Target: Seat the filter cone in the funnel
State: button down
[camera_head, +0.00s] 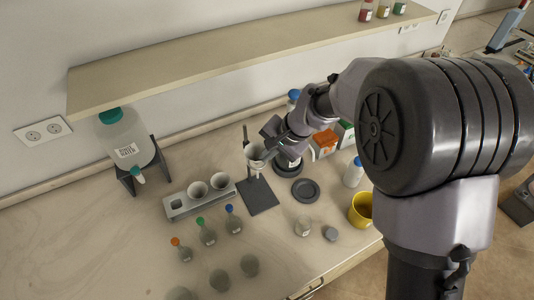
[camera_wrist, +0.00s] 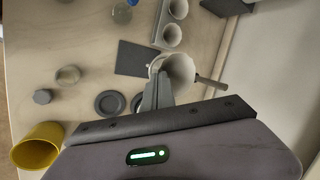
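My gripper (camera_wrist: 163,78) has its two fingers close together at the near rim of a pale filter cone (camera_wrist: 180,68), and appears shut on it. The cone's wide mouth faces the wrist camera. Behind it, to the left, part of a pale round rim shows, likely the funnel (camera_wrist: 153,66), mostly hidden by cone and fingers. In the head view the cone (camera_head: 255,152) is above the stand's dark base plate (camera_head: 259,197), with my gripper (camera_head: 266,153) at its right. I cannot tell whether the cone touches the funnel.
A grey rack (camera_head: 177,208) holds two more cones left of the stand. Several flasks with coloured stoppers, a large bottle (camera_head: 128,141), a dark round disc (camera_head: 305,190) and a yellow cup (camera_head: 361,209) stand around. A shelf (camera_head: 230,58) overhangs the bench at the back.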

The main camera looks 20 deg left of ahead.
jog(key=shift+f+b, duration=0.7)
jog(key=shift+f, duration=0.15)
jog(key=c, duration=1.6)
grip_release()
jog(key=shift+c, duration=0.2)
jog(key=p+v, duration=0.2)
jog(key=v, duration=1.5)
jog(key=shift+r+p, duration=0.25)
jog(key=shift+p, duration=0.05)
jog(key=shift+d, duration=0.15)
